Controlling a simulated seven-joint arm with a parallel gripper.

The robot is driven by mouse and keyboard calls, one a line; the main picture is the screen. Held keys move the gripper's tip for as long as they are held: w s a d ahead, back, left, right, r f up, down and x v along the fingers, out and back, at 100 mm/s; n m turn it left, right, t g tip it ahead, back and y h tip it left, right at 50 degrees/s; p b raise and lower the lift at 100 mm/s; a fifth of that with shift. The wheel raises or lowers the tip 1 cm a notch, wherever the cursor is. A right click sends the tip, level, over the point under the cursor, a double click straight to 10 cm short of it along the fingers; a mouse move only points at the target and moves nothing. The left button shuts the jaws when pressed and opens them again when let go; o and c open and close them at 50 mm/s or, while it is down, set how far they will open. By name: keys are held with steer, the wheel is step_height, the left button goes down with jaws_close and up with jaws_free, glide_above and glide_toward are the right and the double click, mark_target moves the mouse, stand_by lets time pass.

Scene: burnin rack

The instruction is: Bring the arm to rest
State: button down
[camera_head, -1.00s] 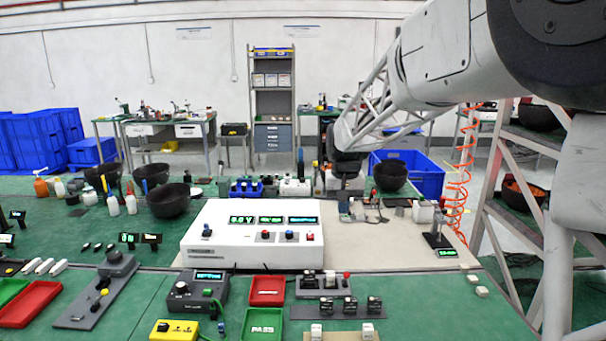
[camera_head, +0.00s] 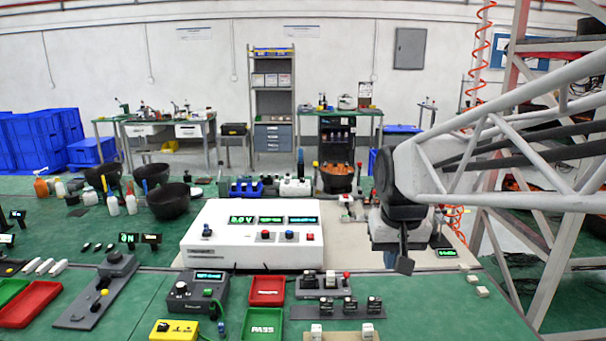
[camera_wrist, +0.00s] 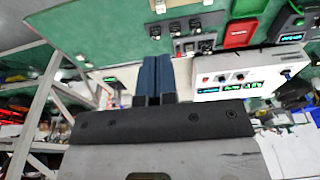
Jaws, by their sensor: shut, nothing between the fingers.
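My gripper (camera_head: 402,262) hangs at the right of the head view, over the beige mat (camera_head: 350,250) and to the right of the white power unit (camera_head: 255,238). It points down and is clear of the objects around it. In the wrist view its two dark blue fingers (camera_wrist: 157,78) lie side by side, shut and empty. My lattice arm reaches in from the right edge of the head view.
Switch blocks (camera_head: 345,308), a red tray (camera_head: 267,290) and a green PASS tray (camera_head: 262,324) lie at the front. Dark bowls (camera_head: 168,200) stand at the back left. A metal frame (camera_head: 530,270) stands at the right. The green table at front right is mostly clear.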

steer(key=s+d+f, duration=0.1)
steer(key=s+f, duration=0.1)
steer(key=s, duration=0.6)
steer(key=s+d+f, duration=0.1)
steer(key=s+f, duration=0.2)
steer(key=s, duration=0.6)
steer(key=shift+s+f+t, duration=0.15)
steer(key=shift+f+t, duration=0.1)
steer(key=shift+t, duration=0.05)
stand_by(0.4)
